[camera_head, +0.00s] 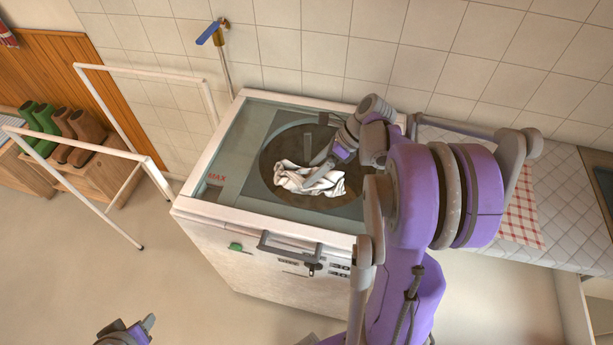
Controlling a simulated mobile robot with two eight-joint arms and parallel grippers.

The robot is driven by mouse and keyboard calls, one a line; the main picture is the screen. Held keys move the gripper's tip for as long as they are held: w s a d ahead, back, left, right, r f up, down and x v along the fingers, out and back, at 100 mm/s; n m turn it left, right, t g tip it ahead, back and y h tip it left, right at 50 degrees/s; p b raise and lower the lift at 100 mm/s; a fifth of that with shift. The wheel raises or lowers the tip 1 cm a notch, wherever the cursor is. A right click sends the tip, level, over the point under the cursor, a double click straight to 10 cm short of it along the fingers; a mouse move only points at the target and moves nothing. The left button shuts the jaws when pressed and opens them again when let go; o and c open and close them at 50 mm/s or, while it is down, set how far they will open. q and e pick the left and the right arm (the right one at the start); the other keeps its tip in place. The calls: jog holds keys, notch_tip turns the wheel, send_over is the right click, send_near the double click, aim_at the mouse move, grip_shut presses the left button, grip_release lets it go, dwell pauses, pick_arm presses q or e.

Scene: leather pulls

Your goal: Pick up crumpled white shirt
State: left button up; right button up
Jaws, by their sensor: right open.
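The crumpled white shirt (295,180) lies in the dark round drum opening (270,160) on top of the washing machine (225,250). My right arm hides the machine's right part. My left gripper (135,330) shows only partly at the bottom edge, low and away from the machine; its jaws are not clear.
A white tubular rack (75,147) stands left of the machine. Behind it are green boots (40,125) and brown boots (80,135) on a wooden unit. A blue-handled tap (213,33) rises behind the machine. A quilted surface with a checked cloth (522,215) is at right.

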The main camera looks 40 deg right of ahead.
jog(key=shift+x, duration=1.1)
jog(key=c, duration=1.4)
jog(key=shift+o, duration=0.2)
jog(key=shift+r, duration=0.15)
